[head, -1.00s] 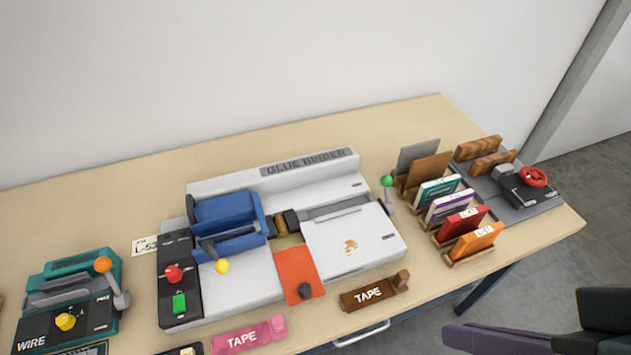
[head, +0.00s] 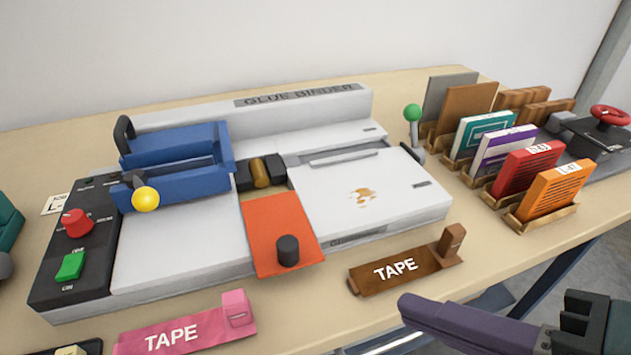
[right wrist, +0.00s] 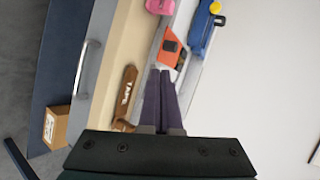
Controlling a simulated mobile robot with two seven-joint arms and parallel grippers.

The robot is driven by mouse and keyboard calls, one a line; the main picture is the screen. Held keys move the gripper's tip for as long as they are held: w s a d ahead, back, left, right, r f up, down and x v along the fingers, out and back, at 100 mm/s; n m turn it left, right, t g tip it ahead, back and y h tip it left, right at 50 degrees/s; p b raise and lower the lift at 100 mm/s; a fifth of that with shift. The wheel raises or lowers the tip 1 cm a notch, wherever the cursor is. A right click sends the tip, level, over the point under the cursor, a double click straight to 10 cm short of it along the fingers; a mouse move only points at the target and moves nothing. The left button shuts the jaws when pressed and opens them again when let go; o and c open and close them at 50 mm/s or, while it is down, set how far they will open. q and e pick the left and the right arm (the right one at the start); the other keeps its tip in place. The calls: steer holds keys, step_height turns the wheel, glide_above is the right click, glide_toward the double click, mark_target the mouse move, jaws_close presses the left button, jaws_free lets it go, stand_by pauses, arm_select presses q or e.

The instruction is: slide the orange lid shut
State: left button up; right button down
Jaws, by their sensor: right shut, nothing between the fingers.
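The orange lid (head: 278,222) is a flat plate with a black knob (head: 288,251) near its front edge. It lies in the front middle of the white glue binder (head: 180,250), with its front edge at the machine's front. Behind it an opening shows, with a brass-coloured roller (head: 260,172) at its back. My right gripper (head: 405,303) is shut and empty, in front of the binder and right of the lid, apart from it. In the right wrist view its purple fingers (right wrist: 160,76) lie together, with the orange lid (right wrist: 170,46) beyond their tips.
A brown tape holder (head: 400,270) lies between my right gripper and the binder. A pink tape holder (head: 185,330) lies at the front left. The blue clamp (head: 175,165) stands left of the opening. Books in wooden racks (head: 545,215) stand at the right.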

steer(key=b, duration=0.2)
glide_toward(296, 256)
steer(key=f, duration=0.1)
steer(key=w+a+f, duration=0.1)
steer(key=f, duration=0.1)
steer(key=shift+w+a+f, duration=0.1)
steer(key=shift+a+f, duration=0.1)
steer(key=shift+w+a+r, duration=0.2)
steer(key=shift+w+a, duration=0.6)
steer(key=shift+w, duration=0.05)
arm_select(q)
steer(key=shift+d+f, duration=0.1)
steer(key=shift+f, duration=0.7)
arm_select(e)
steer(key=shift+w+a, duration=0.45)
